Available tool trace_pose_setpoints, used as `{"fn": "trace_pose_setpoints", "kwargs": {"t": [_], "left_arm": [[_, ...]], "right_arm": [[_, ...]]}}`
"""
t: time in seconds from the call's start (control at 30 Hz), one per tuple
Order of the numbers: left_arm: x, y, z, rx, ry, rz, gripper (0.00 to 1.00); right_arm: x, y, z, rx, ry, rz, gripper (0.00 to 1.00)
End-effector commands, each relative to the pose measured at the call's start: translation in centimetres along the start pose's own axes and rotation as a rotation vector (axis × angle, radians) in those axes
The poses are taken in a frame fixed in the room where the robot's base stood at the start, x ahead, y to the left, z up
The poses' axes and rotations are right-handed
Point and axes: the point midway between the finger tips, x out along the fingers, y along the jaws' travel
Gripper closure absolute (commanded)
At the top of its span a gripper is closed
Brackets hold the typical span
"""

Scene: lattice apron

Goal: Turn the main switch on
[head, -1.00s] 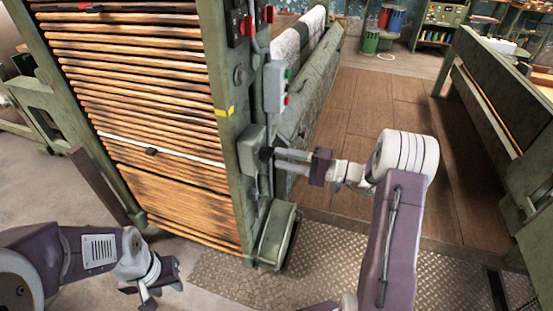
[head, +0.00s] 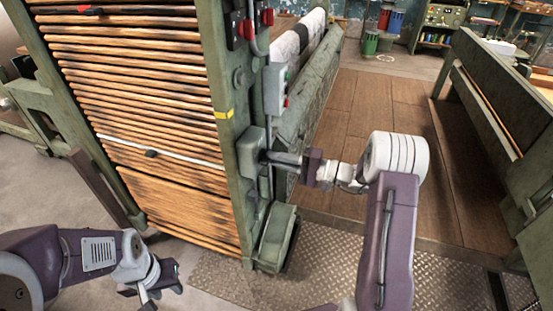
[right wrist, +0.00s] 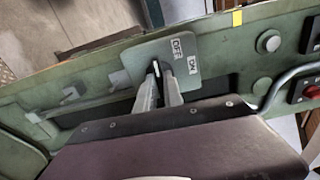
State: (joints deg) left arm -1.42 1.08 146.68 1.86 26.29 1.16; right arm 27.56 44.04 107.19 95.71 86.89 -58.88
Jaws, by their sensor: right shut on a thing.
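The main switch is a grey-green box (head: 251,152) low on the side of the green machine post. In the right wrist view its plate (right wrist: 196,50) carries the labels OFF and ON.
Above the switch is a grey button box (head: 277,90) with a red button, and higher up red knobs (head: 247,28) on black plates. A conduit runs beside the switch. A slatted wooden lattice (head: 150,110) lies left of the post. The wooden floor (head: 355,115) to the right is clear.

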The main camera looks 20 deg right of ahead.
Motion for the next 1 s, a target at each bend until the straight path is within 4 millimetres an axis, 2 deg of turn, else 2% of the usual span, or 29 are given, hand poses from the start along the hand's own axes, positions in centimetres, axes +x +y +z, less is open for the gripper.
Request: {"fn": "trace_pose_setpoints", "kwargs": {"t": [0.27, 1.0], "left_arm": [[-1.5, 0.0, -0.1, 0.0, 0.0, 0.0, 0.64], [-6.9, 0.1, -0.7, 0.0, 0.0, 0.0, 0.64]], "right_arm": [[0.0, -0.2, 0.0, 0.186, -0.001, 0.001, 1.0], [0.0, -0.3, 0.1, 0.89, 0.0, 0.002, 1.0]]}}
